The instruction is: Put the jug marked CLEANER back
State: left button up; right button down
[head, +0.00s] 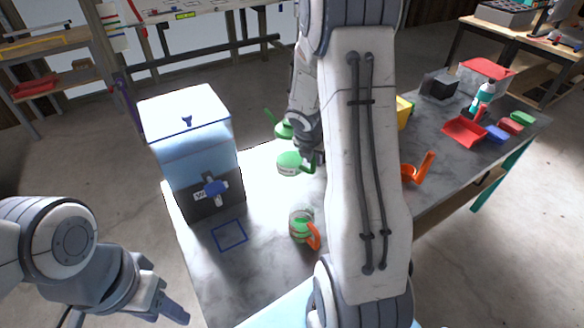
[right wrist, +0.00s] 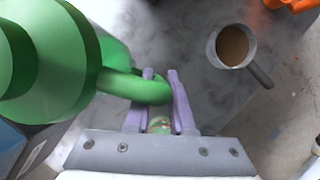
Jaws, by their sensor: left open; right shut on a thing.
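A green jug (head: 289,163) with a pale label is over the white table; the label is too small to read. My right gripper (right wrist: 160,88) is shut on the handle of this jug, whose green body (right wrist: 45,60) fills the left of the right wrist view. I cannot tell whether its base touches the table. A blue square outline (head: 230,235) is marked on the tabletop and is empty. My left gripper (head: 166,298) is open and empty at the lower left.
A white and blue dispenser (head: 190,140) with a blue tap stands at the table's left. A green mug with an orange handle (head: 300,226) stands nearer. A cup of brown drink (right wrist: 233,46) shows in the wrist view. An orange holder (head: 414,168) and red tray (head: 464,132) are right.

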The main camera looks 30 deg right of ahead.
aim_at(291, 148)
jog(key=w+f, duration=0.1)
jog(key=w, duration=0.1)
jog(key=w+f, duration=0.1)
jog(key=w, duration=0.1)
jog(key=w+f, duration=0.2)
jog(key=w, duration=0.1)
jog(key=shift+a+p, duration=0.3)
jog(key=shift+s+f+b, duration=0.1)
jog(key=shift+f+b, duration=0.75)
jog(key=shift+f, duration=1.25)
jog(key=c, duration=0.8)
grip_release()
jog(key=shift+f, duration=0.15)
jog(key=shift+o, duration=0.2)
jog(key=shift+a+r, duration=0.1)
jog(key=shift+r, duration=0.4)
jog(key=p+v, duration=0.2)
jog(key=v, duration=0.8)
jog(key=shift+s+r+p, duration=0.15)
jog(key=shift+r+p, duration=0.15)
jog(key=shift+p, duration=0.1)
jog(key=shift+s+a+r, duration=0.1)
jog(key=shift+a+r, duration=0.15)
jog(key=shift+r, duration=0.1)
